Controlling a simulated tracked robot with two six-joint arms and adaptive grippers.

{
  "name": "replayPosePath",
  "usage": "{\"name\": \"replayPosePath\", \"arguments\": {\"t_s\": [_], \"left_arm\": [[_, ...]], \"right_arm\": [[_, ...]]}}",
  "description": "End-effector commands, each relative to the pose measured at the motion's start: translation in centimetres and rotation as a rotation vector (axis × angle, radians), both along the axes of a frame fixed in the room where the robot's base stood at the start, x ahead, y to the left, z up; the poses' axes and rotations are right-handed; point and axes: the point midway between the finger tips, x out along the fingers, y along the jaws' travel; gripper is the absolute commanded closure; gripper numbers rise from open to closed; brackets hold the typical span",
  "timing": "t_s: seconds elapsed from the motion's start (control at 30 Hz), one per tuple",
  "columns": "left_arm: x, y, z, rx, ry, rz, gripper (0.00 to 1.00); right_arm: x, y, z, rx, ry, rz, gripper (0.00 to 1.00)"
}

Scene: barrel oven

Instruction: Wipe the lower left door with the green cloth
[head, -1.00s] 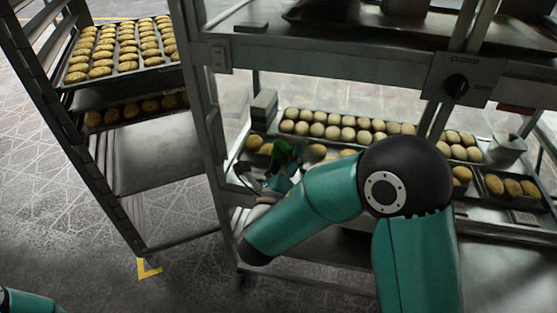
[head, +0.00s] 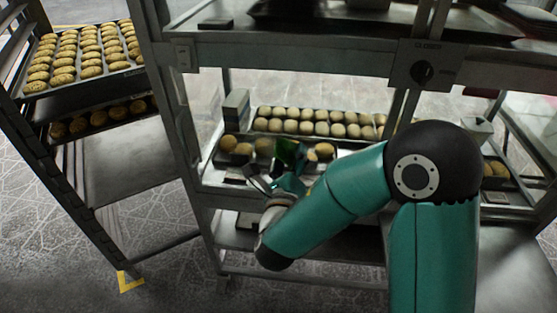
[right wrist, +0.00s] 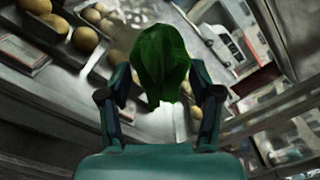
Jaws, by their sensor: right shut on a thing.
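The green cloth (head: 291,152) is bunched up in my right gripper (head: 283,176), in front of the lower opening of the metal frame. In the right wrist view the cloth (right wrist: 162,62) sticks up as a dark green bundle between the two fingers (right wrist: 160,88), which are shut on it. No contact between cloth and frame can be made out. The lower left door cannot be told apart surely; trays show clearly through the lower opening. My left gripper is not in view.
Behind the cloth lie trays of buns (head: 318,122). A panel with a dark knob (head: 422,73) sits on the crossbar at upper right. A rack with a tray of buns (head: 92,53) stands at left. Patterned floor (head: 70,225) is clear below.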

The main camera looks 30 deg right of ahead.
Motion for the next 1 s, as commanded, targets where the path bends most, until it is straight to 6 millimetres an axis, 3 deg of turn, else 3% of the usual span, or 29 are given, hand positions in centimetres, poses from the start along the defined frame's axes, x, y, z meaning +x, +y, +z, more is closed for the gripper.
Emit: {"name": "replayPosePath", "arguments": {"t_s": [0.37,1.0], "left_arm": [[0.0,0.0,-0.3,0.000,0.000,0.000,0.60],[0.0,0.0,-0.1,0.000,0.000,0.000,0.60]], "right_arm": [[-0.4,-1.1,0.0,0.000,-0.001,0.001,0.64],[1.7,2.5,0.0,0.000,-0.001,0.004,0.64]]}}
